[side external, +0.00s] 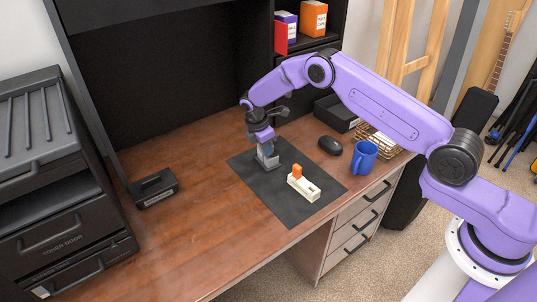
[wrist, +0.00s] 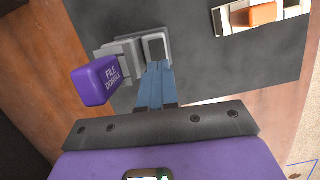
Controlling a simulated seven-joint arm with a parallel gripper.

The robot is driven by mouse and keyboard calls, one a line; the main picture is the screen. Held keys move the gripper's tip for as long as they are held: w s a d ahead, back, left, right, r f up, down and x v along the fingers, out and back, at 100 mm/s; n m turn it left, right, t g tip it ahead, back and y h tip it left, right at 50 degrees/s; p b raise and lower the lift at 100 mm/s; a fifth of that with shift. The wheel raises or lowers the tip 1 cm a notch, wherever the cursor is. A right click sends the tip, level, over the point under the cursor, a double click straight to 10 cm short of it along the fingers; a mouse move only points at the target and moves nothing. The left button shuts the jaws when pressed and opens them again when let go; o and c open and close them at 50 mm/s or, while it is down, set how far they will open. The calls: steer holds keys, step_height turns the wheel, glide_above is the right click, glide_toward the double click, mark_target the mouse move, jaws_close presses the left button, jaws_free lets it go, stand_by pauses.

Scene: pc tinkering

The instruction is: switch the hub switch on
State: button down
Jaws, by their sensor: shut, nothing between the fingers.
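My gripper (wrist: 156,72) is shut, with its blue fingers together and nothing between them. It points down at a small grey device (wrist: 125,52) on a dark mat. The fingertips are at the edge of a raised grey square part (wrist: 156,47); whether they touch it is unclear. A purple block reading "FILE DONGLE" (wrist: 97,82) is at the device's left. In the side view, my gripper (side external: 265,151) is over the grey device (side external: 265,163). A cream block (side external: 307,190) with an orange part (side external: 297,171) lies nearby. No label shows which is the hub.
The dark mat (side external: 288,213) lies on a wooden desk (side external: 190,225). A black mouse (side external: 330,146) and blue mug (side external: 364,157) stand right of it. A small black box (side external: 154,188) and drawer unit (side external: 65,225) are at left. Desk left of the mat is clear.

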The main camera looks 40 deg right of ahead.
mark_target(266, 159)
steer(key=shift+f, duration=0.4)
steer(key=shift+r, duration=0.1)
steer(key=shift+d+v, duration=0.25)
steer(key=shift+v, duration=0.7)
steer(key=shift+d+v, duration=0.2)
steer(key=shift+v, duration=0.75)
steer(key=shift+d+v, duration=0.25)
steer(key=shift+v, duration=0.65)
steer(key=shift+r, duration=0.2)
